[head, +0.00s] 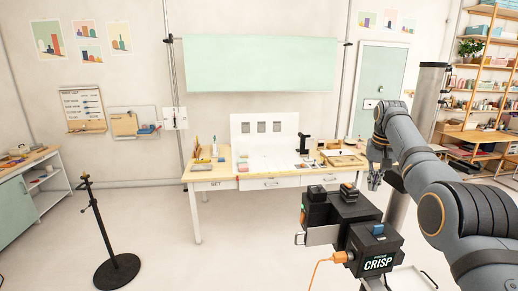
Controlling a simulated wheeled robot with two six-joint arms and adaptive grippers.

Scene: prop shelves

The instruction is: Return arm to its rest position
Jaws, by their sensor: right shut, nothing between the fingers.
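My right arm comes in from the right edge of the head view, bent up at the elbow and then down. My right gripper (374,180) hangs at its end, pointing down, small and dark. It is shut with nothing in it. It shows in front of the right end of the worktable (222,184), above a black equipment box. It looks apart from the table and the box. My left gripper and left arm are not in the view.
A black stand (118,268) is at left. A cabinet (20,212) is at far left, shelves (470,85) at far right. Floor between stand and box is clear.

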